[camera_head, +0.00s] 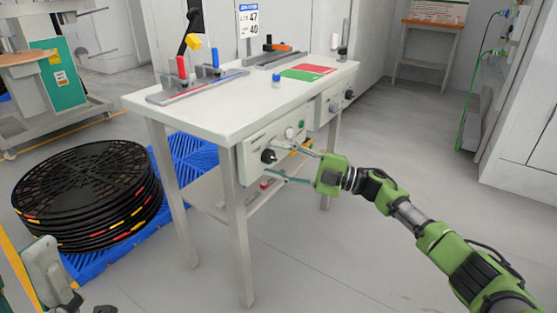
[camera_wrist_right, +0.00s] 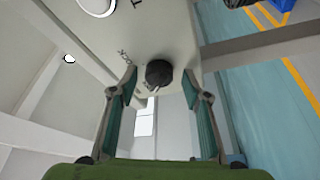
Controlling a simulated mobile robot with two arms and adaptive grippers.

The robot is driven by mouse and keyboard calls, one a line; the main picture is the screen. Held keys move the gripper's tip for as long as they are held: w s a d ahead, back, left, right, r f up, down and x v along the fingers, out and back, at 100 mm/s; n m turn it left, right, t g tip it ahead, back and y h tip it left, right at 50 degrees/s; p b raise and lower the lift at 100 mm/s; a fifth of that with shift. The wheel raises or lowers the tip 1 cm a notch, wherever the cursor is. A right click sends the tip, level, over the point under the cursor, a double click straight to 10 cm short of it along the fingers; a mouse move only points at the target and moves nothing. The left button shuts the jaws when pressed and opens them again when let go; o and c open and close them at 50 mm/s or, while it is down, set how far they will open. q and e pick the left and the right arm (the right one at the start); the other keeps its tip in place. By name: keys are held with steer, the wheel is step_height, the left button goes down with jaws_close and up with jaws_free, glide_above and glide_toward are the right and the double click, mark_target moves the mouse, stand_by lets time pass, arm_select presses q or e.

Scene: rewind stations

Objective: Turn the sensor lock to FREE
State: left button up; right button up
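The sensor lock looks to be the round black knob (camera_head: 268,156) on the light front panel (camera_head: 250,150) under the table top. In the right wrist view the black knob (camera_wrist_right: 158,73) has a small pale mark at its lower edge, and a partly hidden label ending in "OCK" is beside it. My right gripper (camera_head: 281,163) is open in front of the panel. In the wrist view my right gripper's fingers (camera_wrist_right: 159,86) stand on either side of the knob with gaps; neither clearly touches it. The FREE marking cannot be read.
The white table (camera_head: 225,108) carries red and blue handled fixtures and a red-green mat (camera_head: 308,72). A second control box (camera_head: 333,101) is right of the panel. Black reels (camera_head: 85,180) stack on a blue pallet (camera_head: 190,155) at left. Floor is clear at front right.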

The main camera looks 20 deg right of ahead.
steer(key=shift+d, duration=0.1)
steer(key=v, duration=1.2)
